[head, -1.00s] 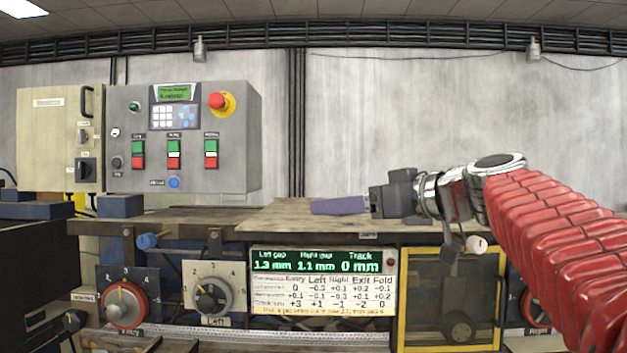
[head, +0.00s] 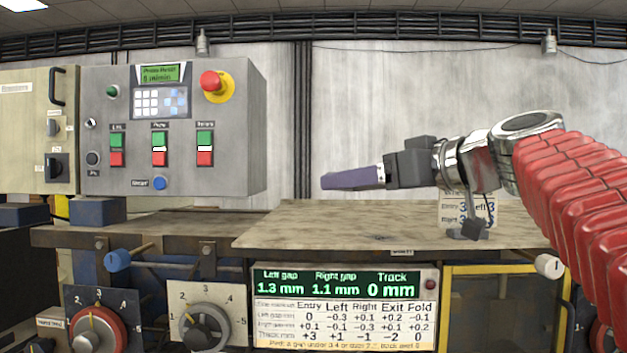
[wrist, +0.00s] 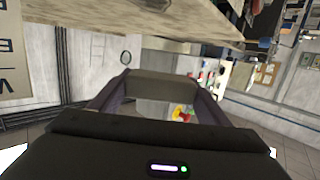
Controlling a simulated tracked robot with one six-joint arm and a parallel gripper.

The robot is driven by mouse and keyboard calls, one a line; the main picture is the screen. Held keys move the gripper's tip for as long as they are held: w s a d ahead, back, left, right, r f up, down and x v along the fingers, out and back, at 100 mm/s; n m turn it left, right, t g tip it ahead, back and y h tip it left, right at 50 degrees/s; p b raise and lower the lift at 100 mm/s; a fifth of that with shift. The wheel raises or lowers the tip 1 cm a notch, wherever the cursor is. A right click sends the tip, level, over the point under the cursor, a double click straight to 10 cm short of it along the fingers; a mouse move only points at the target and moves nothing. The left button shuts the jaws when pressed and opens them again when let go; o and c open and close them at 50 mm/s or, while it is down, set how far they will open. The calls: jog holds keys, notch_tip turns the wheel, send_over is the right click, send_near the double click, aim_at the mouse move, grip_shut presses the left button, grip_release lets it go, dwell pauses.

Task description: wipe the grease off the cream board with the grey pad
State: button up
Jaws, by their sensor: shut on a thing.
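The cream board (head: 300,228) lies flat on top of the machine in the middle of the head view. A small dark smear (head: 380,237) shows near its front edge. My gripper (head: 332,181) is held level above the board, pointing left and clear of its surface. In the wrist view, its two purple fingers are shut on the grey pad (wrist: 163,86), a block spanning between the fingertips. The pad cannot be made out in the head view behind the near finger. The board's edge (wrist: 200,22) crosses the top of the wrist view.
A grey control box (head: 230,130) with a red stop button stands at the back left. A labelled card (head: 480,208) stands on the board below my wrist. A gap display (head: 345,285), dials and a yellow frame (head: 449,310) sit under the board's front. The air left of my gripper is free.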

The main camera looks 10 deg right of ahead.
aim_at(402, 237)
dwell(0.4)
jog(key=shift+f, duration=3)
jog(key=shift+f, duration=1)
jog(key=shift+s+d, duration=0.2)
jog(key=shift+d, duration=0.75)
jog(key=shift+s+d, duration=0.15)
jog(key=shift+d, duration=0.75)
jog(key=shift+s+d, duration=0.2)
jog(key=shift+d, duration=0.7)
jog(key=shift+s+d, duration=0.2)
jog(key=shift+d, duration=0.7)
jog(key=shift+a+f, duration=0.1)
jog(key=shift+f, duration=0.1)
